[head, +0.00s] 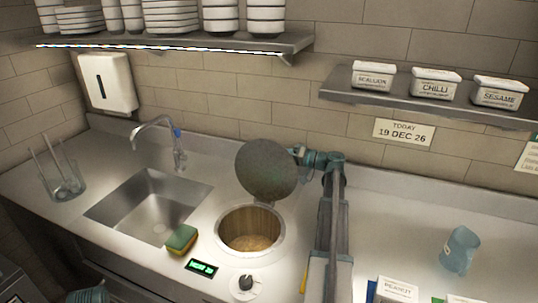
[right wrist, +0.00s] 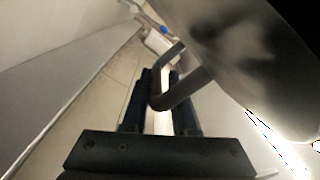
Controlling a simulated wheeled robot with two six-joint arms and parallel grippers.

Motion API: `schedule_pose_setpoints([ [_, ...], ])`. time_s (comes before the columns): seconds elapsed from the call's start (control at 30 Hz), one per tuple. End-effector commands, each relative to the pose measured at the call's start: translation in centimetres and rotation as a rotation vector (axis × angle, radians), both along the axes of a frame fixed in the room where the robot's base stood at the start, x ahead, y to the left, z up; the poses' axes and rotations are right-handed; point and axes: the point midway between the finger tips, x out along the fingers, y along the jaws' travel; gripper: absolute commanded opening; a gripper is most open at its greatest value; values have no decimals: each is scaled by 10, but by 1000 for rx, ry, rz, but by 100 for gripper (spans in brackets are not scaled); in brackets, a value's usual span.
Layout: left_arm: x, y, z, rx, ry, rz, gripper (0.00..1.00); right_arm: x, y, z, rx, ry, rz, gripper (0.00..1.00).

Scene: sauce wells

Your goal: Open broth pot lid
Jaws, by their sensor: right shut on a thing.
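The round grey lid (head: 266,168) of the broth pot stands tilted up at the back of the pot, clear of the opening. The pot (head: 250,230) is set into the counter, and its brownish inside shows. My right gripper (head: 299,154) is at the right edge of the raised lid. In the right wrist view my right gripper (right wrist: 164,100) is shut on the bent lid handle (right wrist: 184,92), with the lid's grey face (right wrist: 235,55) at upper right.
A sink (head: 152,207) with a tap (head: 165,140) lies left of the pot. A sponge (head: 182,239) and a knob (head: 246,284) are near the pot's front. A shelf with labelled tubs (head: 435,84) hangs at upper right. A blue jug (head: 460,250) stands at right.

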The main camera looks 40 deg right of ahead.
Motion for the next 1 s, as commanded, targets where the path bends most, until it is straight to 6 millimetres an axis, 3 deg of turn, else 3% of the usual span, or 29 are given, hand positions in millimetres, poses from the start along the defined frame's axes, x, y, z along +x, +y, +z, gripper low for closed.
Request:
schedule_pose_setpoints([
  [0.17,0,0,-1,0,0,0,76,-3,5,-5,-11,12,10,0],
  [0.2,0,0,-1,0,0,0,76,-3,5,-5,-11,12,10,30],
  [0.3,0,0,-1,0,0,0,76,-3,5,-5,-11,12,9,47],
  [0.77,0,0,0,0,0,0,76,-5,1,-3,-8,9,4,47],
  [1.0,0,0,0,0,0,0,76,-41,-18,-3,-8,9,1,47],
])
